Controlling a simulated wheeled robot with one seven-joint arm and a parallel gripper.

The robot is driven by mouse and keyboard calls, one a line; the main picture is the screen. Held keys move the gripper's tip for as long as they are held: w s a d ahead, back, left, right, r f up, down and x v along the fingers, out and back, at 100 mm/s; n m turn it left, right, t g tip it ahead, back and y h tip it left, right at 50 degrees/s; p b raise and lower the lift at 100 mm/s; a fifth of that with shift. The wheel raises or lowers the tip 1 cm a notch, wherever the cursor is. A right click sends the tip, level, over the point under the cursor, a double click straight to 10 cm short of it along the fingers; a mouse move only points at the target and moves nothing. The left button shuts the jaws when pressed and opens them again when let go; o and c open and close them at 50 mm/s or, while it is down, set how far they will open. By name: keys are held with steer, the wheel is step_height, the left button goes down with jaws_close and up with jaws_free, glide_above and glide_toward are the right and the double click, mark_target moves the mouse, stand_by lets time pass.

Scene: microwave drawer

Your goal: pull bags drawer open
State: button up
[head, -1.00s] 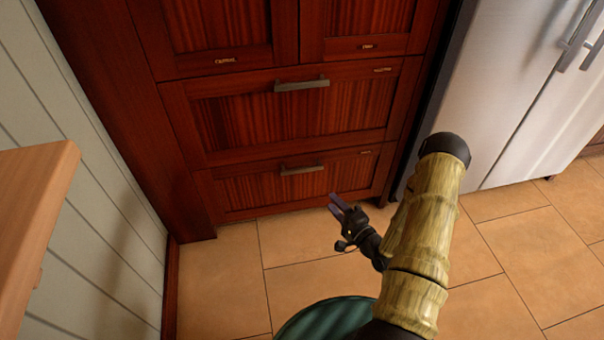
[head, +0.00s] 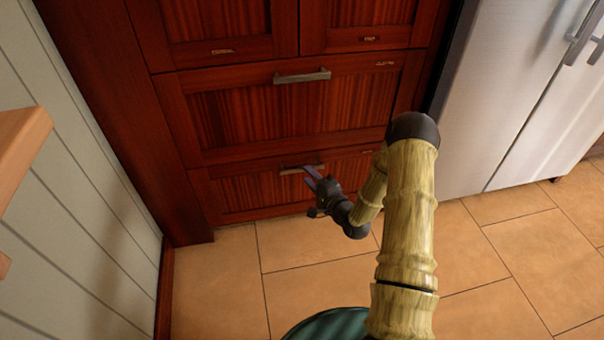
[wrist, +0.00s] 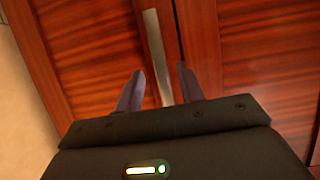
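The lower drawer (head: 243,193) is dark red wood and shut, with a grey bar handle (head: 290,170) across its top. The upper drawer (head: 300,112) is also shut, with its own bar handle (head: 302,76). Each has a small gold label at its upper right, too small to read, so I cannot tell which says bags. My gripper (head: 311,175) is at the lower handle, in front of the drawer. In the wrist view my gripper (wrist: 161,69) is open, one finger on either side of the handle (wrist: 154,45). I cannot tell whether the fingers touch it.
Cabinet doors (head: 220,30) stand shut above the drawers. A steel fridge (head: 500,90) is close on the right. A pale panelled wall (head: 80,170) and a wooden edge (head: 20,150) are on the left. The tiled floor (head: 305,240) before the drawers is clear.

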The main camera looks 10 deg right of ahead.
mark_target(302, 167)
steer(key=b+x, duration=0.1)
steer(key=x, duration=0.4)
steer(key=shift+b, duration=0.3)
steer(key=shift+c, duration=0.5)
jaws_close()
